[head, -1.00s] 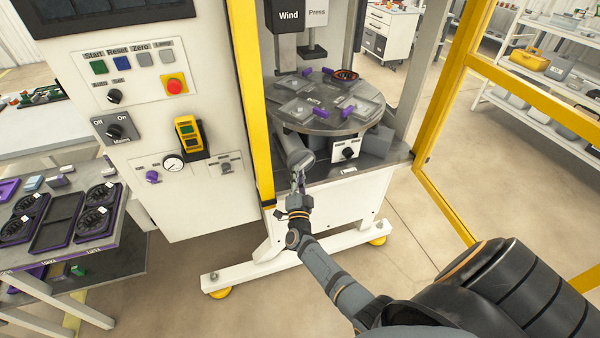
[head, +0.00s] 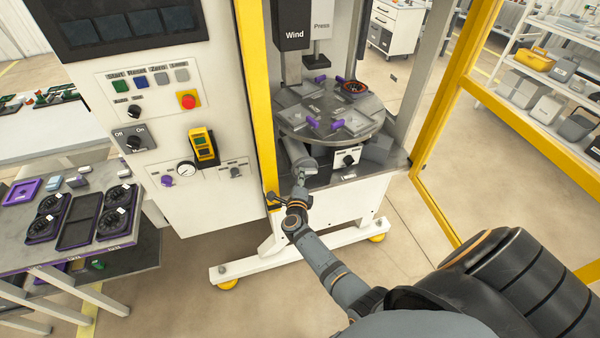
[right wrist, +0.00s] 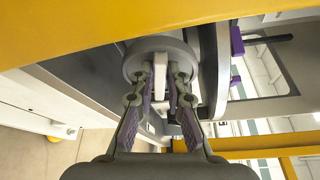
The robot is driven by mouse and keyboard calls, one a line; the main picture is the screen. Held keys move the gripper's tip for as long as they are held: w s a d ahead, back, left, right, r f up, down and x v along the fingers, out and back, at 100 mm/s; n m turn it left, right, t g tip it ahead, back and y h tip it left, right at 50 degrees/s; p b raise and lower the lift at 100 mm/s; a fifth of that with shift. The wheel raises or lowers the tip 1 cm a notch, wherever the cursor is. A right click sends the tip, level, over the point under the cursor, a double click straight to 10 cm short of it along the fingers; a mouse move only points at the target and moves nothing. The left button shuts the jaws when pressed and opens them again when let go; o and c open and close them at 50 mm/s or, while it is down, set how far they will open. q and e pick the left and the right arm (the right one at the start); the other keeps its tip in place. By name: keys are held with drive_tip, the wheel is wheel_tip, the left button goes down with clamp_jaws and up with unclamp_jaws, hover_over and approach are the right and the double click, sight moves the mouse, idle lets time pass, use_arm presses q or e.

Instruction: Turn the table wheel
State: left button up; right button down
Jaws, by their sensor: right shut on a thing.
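The table wheel (right wrist: 158,62) is a round grey part with a pale bar across its face. It also shows in the head view (head: 297,153), low at the left front of the round table (head: 325,138). My right gripper (head: 300,180) reaches up to it from below. In the right wrist view my right gripper (right wrist: 160,85) has its fingers on both sides of the pale bar (right wrist: 159,80) and is shut on it. The round table carries clear-topped plates, purple clamps (head: 338,124) and a black-and-orange ring (head: 354,87). My left gripper is not in view.
A yellow post (head: 258,100) stands close to the left of my right gripper. A control cabinet (head: 215,190) with buttons is further left. A knob box (head: 347,159) sits right of the wheel. A yellow frame (head: 440,120) stands at the right, with open floor before it.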

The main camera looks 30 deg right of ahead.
sight(305, 166)
drive_tip(key=r+m+y+p, duration=0.1)
drive_tip(key=m+p, duration=0.1)
drive_tip(key=r+m+y+p, duration=0.1)
drive_tip(key=m+p, duration=0.1)
drive_tip(key=p, duration=0.1)
drive_tip(key=shift+s+d+g, duration=0.1)
drive_tip(key=shift+d+g, duration=0.3)
drive_tip(key=m+p, duration=0.1)
drive_tip(key=m+y+p, duration=0.1)
drive_tip(key=m+p, duration=0.1)
drive_tip(key=shift+s+d+r+y, duration=0.1)
drive_tip(key=shift+d+r+y, duration=0.05)
drive_tip(key=shift+d+y, duration=0.2)
drive_tip(key=shift+d+m+y+p, duration=0.35)
drive_tip(key=shift+m+y+p, duration=0.25)
drive_tip(key=shift+m, duration=0.2)
drive_tip(key=shift+s+d+m+y, duration=0.2)
drive_tip(key=shift+d+m+y, duration=0.15)
drive_tip(key=shift+m+y, duration=0.6)
drive_tip(key=shift+m, duration=0.25)
drive_tip(key=c, duration=1.3)
unclamp_jaws()
drive_tip(key=shift+c, duration=0.2)
